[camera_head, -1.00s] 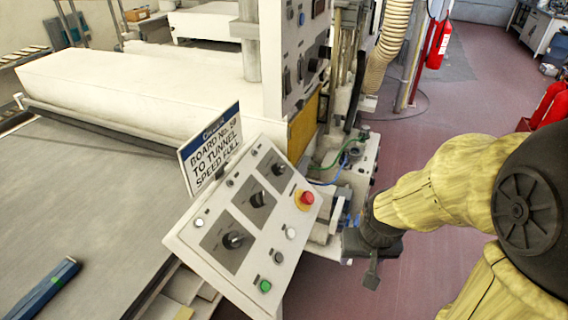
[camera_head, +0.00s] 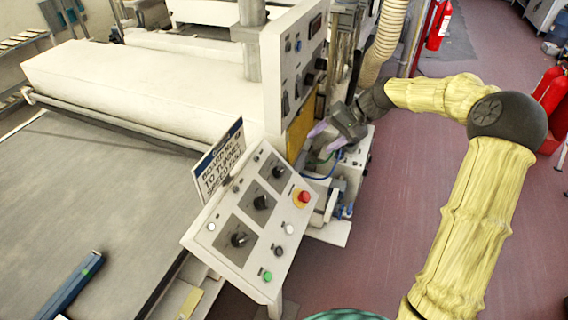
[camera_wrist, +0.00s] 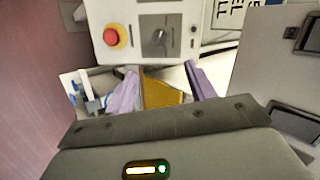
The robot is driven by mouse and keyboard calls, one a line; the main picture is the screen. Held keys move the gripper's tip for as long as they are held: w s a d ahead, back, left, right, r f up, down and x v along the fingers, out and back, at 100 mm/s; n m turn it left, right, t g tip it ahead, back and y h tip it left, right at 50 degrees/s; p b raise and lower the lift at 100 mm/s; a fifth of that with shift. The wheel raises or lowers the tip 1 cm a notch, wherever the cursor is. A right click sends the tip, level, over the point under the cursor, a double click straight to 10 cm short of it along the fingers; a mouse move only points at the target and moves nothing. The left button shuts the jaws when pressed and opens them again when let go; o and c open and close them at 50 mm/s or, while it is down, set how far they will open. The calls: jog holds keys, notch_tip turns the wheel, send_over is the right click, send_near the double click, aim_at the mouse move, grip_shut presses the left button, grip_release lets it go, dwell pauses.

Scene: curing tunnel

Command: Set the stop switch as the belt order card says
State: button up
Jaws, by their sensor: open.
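The sloped control panel (camera_head: 250,222) carries dark rotary knobs on grey plates: an upper (camera_head: 278,172), a middle (camera_head: 262,202) and a lower one (camera_head: 239,239). A red mushroom button (camera_head: 303,197) on a yellow collar sits at its right edge; it also shows in the wrist view (camera_wrist: 111,37) beside one knob (camera_wrist: 158,37). Which of these is the stop switch I cannot tell. The order card (camera_head: 218,168) stands behind the panel, partly readable: "TO TUNNEL", "SPEED FULL". My gripper (camera_head: 326,137) is open and empty, with pale purple fingers, above and behind the panel's right end.
A tall white cabinet (camera_head: 290,75) with more switches rises just left of my gripper. A yellow plate (camera_head: 301,132) is below it. The grey belt (camera_head: 80,205) holds a blue bar (camera_head: 68,288). Open red floor lies right; fire extinguishers (camera_head: 551,88) stand there.

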aim_at(283, 169)
jog(key=shift+f, duration=0.1)
jog(key=p+x, duration=0.6)
jog(key=x, duration=1.1)
jog(key=shift+a+f, duration=0.15)
jog(key=shift+f, duration=0.05)
jog(key=c, duration=1)
